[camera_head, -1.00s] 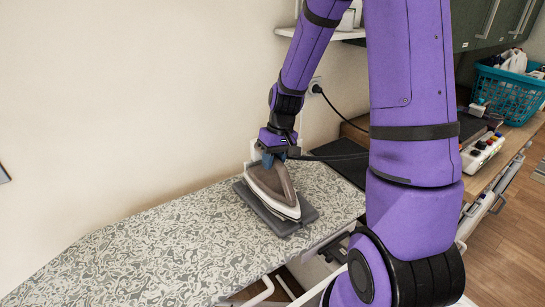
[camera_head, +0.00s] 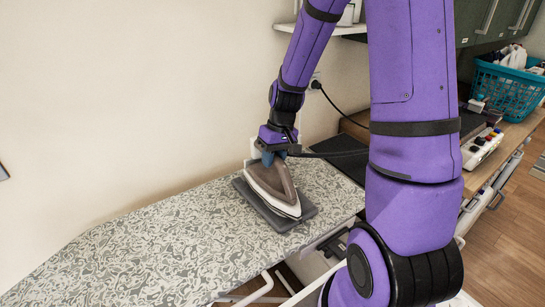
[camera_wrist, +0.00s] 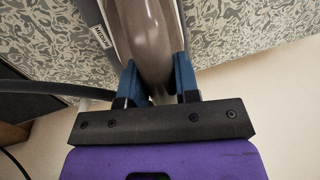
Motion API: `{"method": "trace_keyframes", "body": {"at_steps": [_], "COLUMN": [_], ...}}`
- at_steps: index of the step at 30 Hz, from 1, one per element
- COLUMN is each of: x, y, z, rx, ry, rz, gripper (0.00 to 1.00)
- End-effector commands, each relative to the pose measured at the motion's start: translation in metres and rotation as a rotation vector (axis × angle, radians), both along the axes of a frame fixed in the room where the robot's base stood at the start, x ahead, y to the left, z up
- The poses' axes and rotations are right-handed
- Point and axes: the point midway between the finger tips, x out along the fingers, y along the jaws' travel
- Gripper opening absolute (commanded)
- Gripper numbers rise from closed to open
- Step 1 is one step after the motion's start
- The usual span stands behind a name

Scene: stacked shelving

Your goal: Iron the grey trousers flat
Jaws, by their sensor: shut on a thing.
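The iron (camera_head: 274,188), brown-grey above with a pale lower body, sits on a flat dark grey piece (camera_head: 284,225) on the patterned ironing board (camera_head: 150,245). This piece may be the grey trousers or a rest pad; I cannot tell. No other trousers show. My gripper (camera_head: 273,156) is shut on the iron's rear part. In the wrist view, its blue fingers (camera_wrist: 158,78) stand on both sides of the iron's brown body (camera_wrist: 148,35). The iron's front end is out of that view.
The black cord (camera_head: 335,107) runs near a wall socket behind my arm. The wall borders the board's far side. To the right are a wooden counter (camera_head: 520,135), a teal basket (camera_head: 508,92) and a power strip (camera_head: 482,147). The board's left part is clear.

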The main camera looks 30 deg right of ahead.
Motion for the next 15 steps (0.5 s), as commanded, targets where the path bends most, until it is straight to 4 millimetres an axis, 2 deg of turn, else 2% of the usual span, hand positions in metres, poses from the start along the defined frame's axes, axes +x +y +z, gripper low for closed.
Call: {"method": "trace_keyframes", "body": {"at_steps": [6, 15], "x": [-0.006, 0.004], "y": [0.002, 0.000], "z": [0.001, 0.000], "rx": [0.000, 0.000], "ry": [-0.002, -0.003], "rz": [0.000, 0.000], "gripper": [0.07, 0.07]}}
